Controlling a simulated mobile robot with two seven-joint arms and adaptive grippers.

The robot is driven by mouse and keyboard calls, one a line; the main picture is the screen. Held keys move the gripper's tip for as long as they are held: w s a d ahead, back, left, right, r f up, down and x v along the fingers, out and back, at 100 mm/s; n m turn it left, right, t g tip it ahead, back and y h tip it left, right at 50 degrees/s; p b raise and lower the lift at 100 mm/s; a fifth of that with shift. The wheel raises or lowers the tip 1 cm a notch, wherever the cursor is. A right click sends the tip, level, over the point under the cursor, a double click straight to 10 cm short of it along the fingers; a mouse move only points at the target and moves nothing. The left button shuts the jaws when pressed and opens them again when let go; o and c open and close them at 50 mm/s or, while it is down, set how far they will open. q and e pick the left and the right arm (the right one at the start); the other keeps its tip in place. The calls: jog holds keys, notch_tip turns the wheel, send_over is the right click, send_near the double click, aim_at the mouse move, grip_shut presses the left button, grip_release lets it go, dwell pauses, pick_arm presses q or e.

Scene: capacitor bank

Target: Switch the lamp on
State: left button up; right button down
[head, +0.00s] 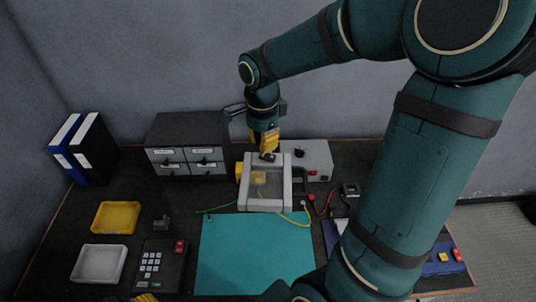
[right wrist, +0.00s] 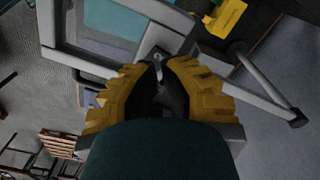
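I cannot make out a lamp for certain. A grey box (head: 312,157) with a black knob and a red switch (head: 312,173) stands at the back of the desk. In front of it is a grey-framed case with a clear front (head: 266,186) and something yellow inside. My right gripper (head: 268,156) points down at the case's top edge. In the right wrist view its fingertips (right wrist: 160,66) are together beside a small metal pin; I cannot tell if they grip it. Only a yellow bit of my left gripper (head: 145,298) shows at the bottom edge.
A teal mat (head: 250,255) covers the desk's middle. A drawer unit (head: 187,145), binders (head: 82,148), a yellow tray (head: 116,217), a white tray (head: 98,264) and a keypad (head: 158,265) stand left. A blue button box (head: 443,260) lies right, beyond my right arm.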

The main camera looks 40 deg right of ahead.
jog(key=shift+f+b, duration=1.45)
jog(key=shift+f, duration=0.35)
dwell(1.4)
jog(key=shift+r, duration=0.15)
jog(key=shift+r+p, duration=2.65)
jog(key=shift+r, duration=0.75)
